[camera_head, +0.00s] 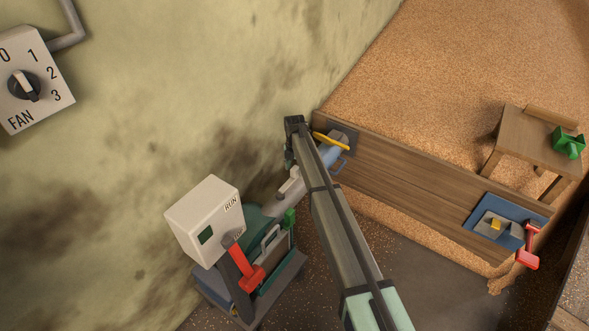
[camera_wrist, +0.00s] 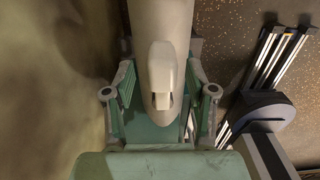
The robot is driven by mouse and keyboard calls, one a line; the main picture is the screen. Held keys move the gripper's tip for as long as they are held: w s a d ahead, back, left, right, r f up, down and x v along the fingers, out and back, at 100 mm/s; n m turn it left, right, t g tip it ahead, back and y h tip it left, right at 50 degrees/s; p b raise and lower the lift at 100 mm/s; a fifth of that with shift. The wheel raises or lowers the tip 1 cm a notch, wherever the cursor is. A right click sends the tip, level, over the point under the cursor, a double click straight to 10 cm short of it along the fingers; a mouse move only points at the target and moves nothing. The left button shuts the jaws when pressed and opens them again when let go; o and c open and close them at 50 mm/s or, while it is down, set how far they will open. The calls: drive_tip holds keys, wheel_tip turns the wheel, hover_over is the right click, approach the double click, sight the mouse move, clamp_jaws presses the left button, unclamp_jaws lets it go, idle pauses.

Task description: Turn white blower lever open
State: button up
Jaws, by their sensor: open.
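The white blower lever (camera_wrist: 162,72) shows in the middle of the wrist view, in front of a pale pipe (camera_wrist: 160,18). In the head view the lever (camera_head: 291,183) is a small whitish piece on the pale pipe beside the wall, just left of my arm. My gripper (camera_wrist: 160,82) is open in the wrist view, with one green-grey finger on each side of the lever. Gaps show between the lever and both fingers. In the head view my arm crosses this area, and I cannot make out the fingers clearly there.
A white RUN box (camera_head: 203,222) with a red handle (camera_head: 250,276) stands near the pipe. A FAN dial (camera_head: 25,86) is on the wall. A yellow handle (camera_head: 331,141) lies beyond the pipe. A wooden board (camera_head: 415,190) bounds the grain at right, near a stool (camera_head: 538,135).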

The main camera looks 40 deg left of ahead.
wheel_tip(320, 180, up, 12)
drive_tip(key=shift+f, duration=0.25)
idle(0.6)
